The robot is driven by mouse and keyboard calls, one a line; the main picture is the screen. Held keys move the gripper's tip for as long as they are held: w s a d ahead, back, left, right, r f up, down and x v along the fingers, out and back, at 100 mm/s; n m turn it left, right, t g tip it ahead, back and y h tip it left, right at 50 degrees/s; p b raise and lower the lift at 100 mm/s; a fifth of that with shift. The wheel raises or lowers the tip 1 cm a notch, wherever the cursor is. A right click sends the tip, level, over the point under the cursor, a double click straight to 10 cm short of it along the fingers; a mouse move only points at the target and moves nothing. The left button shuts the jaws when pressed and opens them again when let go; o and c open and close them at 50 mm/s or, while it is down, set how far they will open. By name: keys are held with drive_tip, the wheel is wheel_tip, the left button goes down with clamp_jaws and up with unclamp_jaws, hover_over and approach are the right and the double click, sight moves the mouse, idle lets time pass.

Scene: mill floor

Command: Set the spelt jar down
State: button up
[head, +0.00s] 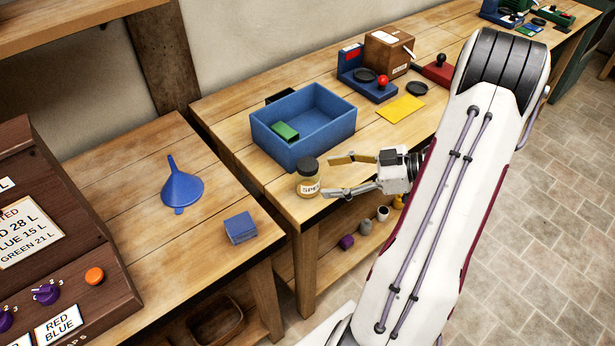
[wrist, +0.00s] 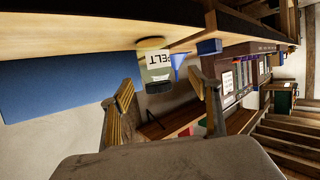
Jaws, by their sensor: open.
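The spelt jar (head: 307,179) is a small jar with a dark lid and a pale label. It appears upright on the wooden bench (head: 262,183), near its front left corner. My gripper (head: 333,176) is open just right of the jar, its fingers pointing at it. The jar looks to be beyond or between the fingertips, not gripped. In the wrist view, which is turned upside down, the jar (wrist: 157,66) shows its label partly, ahead of the two spread finger pads (wrist: 163,90). Whether its base fully touches the wood is hard to tell.
A blue bin (head: 330,140) holding a green block (head: 285,131) stands right behind the jar. A yellow sheet (head: 402,108) and a blue scale (head: 366,85) lie farther back. A blue funnel (head: 182,187) and blue box (head: 240,228) are on the left bench, across a gap.

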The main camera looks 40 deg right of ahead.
sight(307, 179)
drive_tip(key=shift+s+d+f, duration=0.1)
drive_tip(key=shift+d+f, duration=0.05)
drive_tip(key=shift+f, duration=0.2)
drive_tip(key=shift+x, duration=1.35)
drive_tip(key=shift+w+d+x, duration=0.1)
drive_tip(key=shift+d+x, duration=0.05)
drive_tip(key=shift+x, duration=1.15)
drive_tip(key=shift+w+d+x, duration=0.15)
drive_tip(key=shift+x, duration=1.15)
drive_tip(key=c, duration=1.6)
